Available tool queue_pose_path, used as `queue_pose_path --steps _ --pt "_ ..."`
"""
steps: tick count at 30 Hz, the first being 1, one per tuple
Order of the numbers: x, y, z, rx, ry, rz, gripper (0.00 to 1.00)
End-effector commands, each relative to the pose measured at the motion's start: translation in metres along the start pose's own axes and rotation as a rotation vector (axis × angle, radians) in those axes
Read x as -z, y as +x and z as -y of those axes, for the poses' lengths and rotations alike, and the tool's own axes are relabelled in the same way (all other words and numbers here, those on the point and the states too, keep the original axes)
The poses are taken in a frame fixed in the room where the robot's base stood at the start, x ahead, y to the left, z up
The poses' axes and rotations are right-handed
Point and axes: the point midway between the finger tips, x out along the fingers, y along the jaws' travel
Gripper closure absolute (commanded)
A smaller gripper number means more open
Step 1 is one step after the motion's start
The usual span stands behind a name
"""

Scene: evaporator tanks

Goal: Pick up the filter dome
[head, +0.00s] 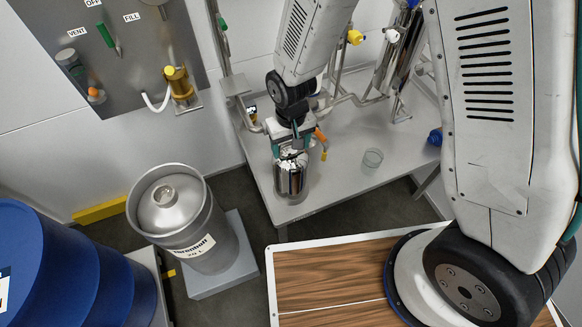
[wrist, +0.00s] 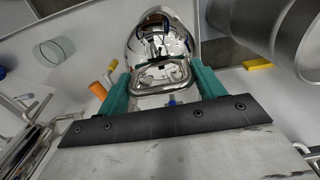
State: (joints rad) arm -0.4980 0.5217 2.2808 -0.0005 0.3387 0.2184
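The filter dome (head: 291,179) is a shiny mirror-like metal piece at the front left corner of the grey table. In the wrist view its rounded body (wrist: 163,35) lies straight beyond my fingers, with a metal loop handle facing me. My gripper (head: 292,147) is right over the dome, pointing down. In the wrist view the teal fingers of my gripper (wrist: 161,82) stand apart, one on each side of the handle and very close to its ends. Whether they press on it cannot be told. The dome's underside is hidden.
A small glass dish (head: 372,158) stands on the grey table (head: 340,190) to the right of the dome. Orange, yellow and blue fittings and pipes are behind. A large metal keg (head: 180,215) stands lower left, beside blue drums (head: 60,265). A wall panel hangs upper left.

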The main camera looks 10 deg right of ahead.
Motion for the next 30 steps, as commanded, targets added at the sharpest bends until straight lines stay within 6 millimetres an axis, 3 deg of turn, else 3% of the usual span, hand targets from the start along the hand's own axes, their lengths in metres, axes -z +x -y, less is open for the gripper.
queue_pose_path --steps 2,13,30 --pt "0.0 0.0 0.0 0.0 0.0 0.0 1.0" --pt "0.001 -0.004 0.0 0.001 0.001 -0.002 1.0" --pt "-0.002 -0.037 -0.005 0.0 0.005 -0.001 1.0"
